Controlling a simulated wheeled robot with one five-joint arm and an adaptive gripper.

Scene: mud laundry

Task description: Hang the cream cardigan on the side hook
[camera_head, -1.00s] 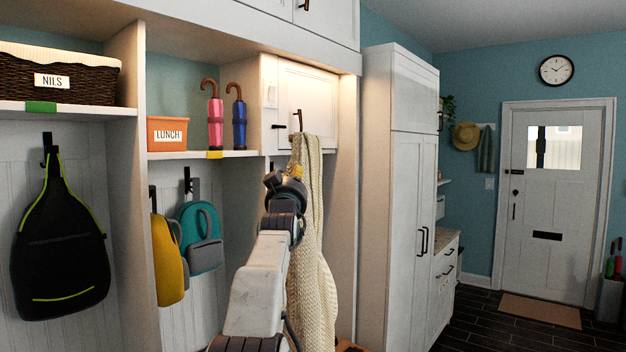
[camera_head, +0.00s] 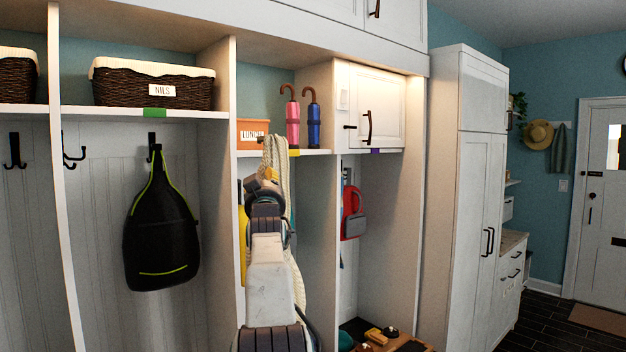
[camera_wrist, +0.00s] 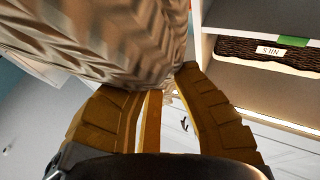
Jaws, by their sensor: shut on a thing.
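The cream knitted cardigan (camera_head: 283,165) hangs from my gripper (camera_head: 269,173) in front of the lunch compartment, partly hidden behind my arm. In the wrist view the cardigan (camera_wrist: 100,40) fills the upper left, at the yellow fingers of my gripper (camera_wrist: 168,95), which are shut on it. A dark side hook (camera_head: 72,156) is on the divider wall left of the black backpack, bare and well to the left of my gripper. A small dark hook (camera_wrist: 184,123) shows beyond the fingers in the wrist view; I cannot tell which hook it is.
A black backpack (camera_head: 160,235) hangs on a back hook. Another bare hook (camera_head: 15,152) is at far left. Dividers (camera_head: 217,180) separate the cubbies. A NILS basket (camera_head: 125,90) and orange lunch bin (camera_head: 247,133) sit on shelves. A red bag (camera_head: 352,210) hangs to the right.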

